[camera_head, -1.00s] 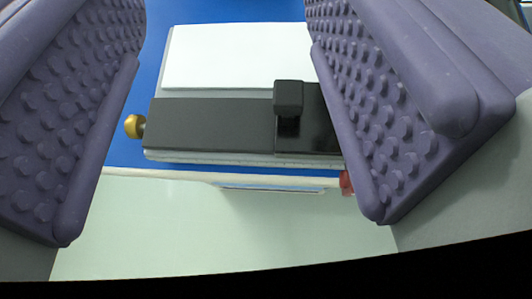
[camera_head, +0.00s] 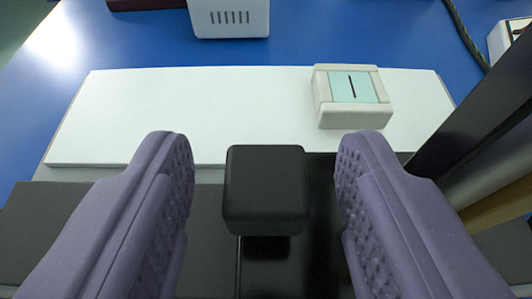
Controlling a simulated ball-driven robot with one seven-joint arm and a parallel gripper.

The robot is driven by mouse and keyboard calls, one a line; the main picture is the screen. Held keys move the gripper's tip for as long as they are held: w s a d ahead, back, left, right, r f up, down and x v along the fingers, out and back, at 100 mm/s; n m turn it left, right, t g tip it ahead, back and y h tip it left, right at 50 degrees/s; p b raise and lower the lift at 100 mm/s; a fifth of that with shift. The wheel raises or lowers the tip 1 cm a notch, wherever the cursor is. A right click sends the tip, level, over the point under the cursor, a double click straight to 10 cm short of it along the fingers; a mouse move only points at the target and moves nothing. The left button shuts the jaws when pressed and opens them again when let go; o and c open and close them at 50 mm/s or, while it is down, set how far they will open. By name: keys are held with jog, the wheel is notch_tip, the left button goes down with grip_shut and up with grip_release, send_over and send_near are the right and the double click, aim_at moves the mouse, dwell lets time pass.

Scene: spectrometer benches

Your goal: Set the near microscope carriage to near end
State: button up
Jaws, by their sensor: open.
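A black block (camera_head: 265,190), seemingly the carriage's grip, stands up from a dark rail (camera_head: 40,225). A glossy black section of the rail shows beside the block, to its right. My gripper (camera_head: 264,150) is open, with one purple padded finger on each side of the block. Gaps show between the block and both fingers, so it is not held. The rail's ends are out of view or hidden behind the fingers.
A white plate (camera_head: 200,110) lies behind the rail on the blue bench (camera_head: 330,25). A cream box with a slit (camera_head: 353,95) sits on it. A white vented box (camera_head: 230,17) stands beyond. A black bar (camera_head: 480,120) slants at right.

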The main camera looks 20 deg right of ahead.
grip_shut()
jog(key=w+a+p, duration=0.1)
jog(key=a+p, duration=0.1)
jog(key=a, duration=0.3)
jog(key=w+a+p, duration=0.2)
jog(key=a, duration=0.2)
jog(key=w+a+p, duration=0.1)
jog(key=a+p, duration=0.1)
jog(key=a, duration=0.3)
jog(key=shift+w+a, duration=0.3)
jog(key=shift+c, duration=1.5)
grip_release()
jog(key=o, duration=0.3)
jog(key=shift+w+a, duration=0.1)
jog(key=shift+a, duration=0.1)
jog(key=shift+d, duration=0.1)
